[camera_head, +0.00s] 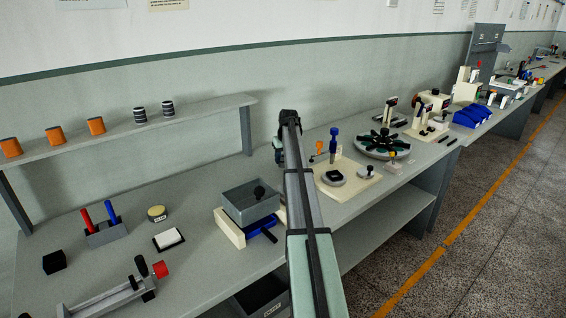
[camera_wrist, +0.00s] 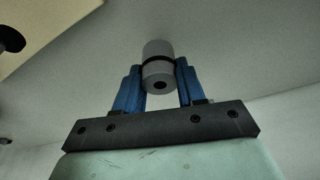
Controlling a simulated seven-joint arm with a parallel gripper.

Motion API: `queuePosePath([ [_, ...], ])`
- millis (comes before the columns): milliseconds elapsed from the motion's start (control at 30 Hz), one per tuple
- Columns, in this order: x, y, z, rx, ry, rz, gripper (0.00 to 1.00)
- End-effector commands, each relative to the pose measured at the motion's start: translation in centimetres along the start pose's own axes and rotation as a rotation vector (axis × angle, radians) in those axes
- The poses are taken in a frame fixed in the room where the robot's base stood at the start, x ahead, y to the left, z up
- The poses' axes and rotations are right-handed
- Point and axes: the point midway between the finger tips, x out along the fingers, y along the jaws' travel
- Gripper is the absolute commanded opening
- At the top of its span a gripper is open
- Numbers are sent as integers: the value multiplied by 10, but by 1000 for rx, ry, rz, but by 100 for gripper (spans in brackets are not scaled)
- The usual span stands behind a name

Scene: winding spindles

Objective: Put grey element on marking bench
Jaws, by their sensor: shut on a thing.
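The grey element (camera_wrist: 158,49) is a short grey cylinder with a dark band and a dark hole in its near end. In the wrist view it sits between the blue fingers of my gripper (camera_wrist: 159,76), which is shut on it. A grey surface lies behind it; I cannot tell the gap between them. In the head view my arm reaches over the long grey bench (camera_head: 205,280) toward the wall. The element cannot be made out there. No label shows which part is the marking bench.
Left of my arm stand a grey open box (camera_head: 250,205), a holder (camera_head: 107,232) with red and blue handles, and a clamp-like fixture (camera_head: 105,298). Right of it are a cream board (camera_head: 345,190) with tools and a round dark turntable (camera_head: 383,145). A shelf (camera_head: 190,122) carries orange and striped spools.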

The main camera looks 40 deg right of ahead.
Motion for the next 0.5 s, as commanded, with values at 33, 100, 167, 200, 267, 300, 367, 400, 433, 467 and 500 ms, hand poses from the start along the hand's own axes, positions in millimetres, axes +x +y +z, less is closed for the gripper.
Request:
queuePosePath([
  [33, 7, 0, 2, 0, -1, 0, 9],
  [100, 15, 0, 4, 0, 0, 0, 9],
  [167, 19, 0, 6, 0, 0, 0, 9],
  [200, 20, 0, 6, 0, 1, 0, 9],
  [267, 20, 0, 6, 0, 1, 0, 9],
  [300, 20, 0, 5, 0, 1, 0, 9],
  [367, 20, 0, 5, 0, 1, 0, 9],
  [400, 20, 0, 5, 0, 1, 0, 9],
  [433, 20, 0, 6, 0, 1, 0, 9],
  [467, 20, 0, 6, 0, 1, 0, 9],
  [500, 21, 0, 6, 0, 1, 0, 9],
])
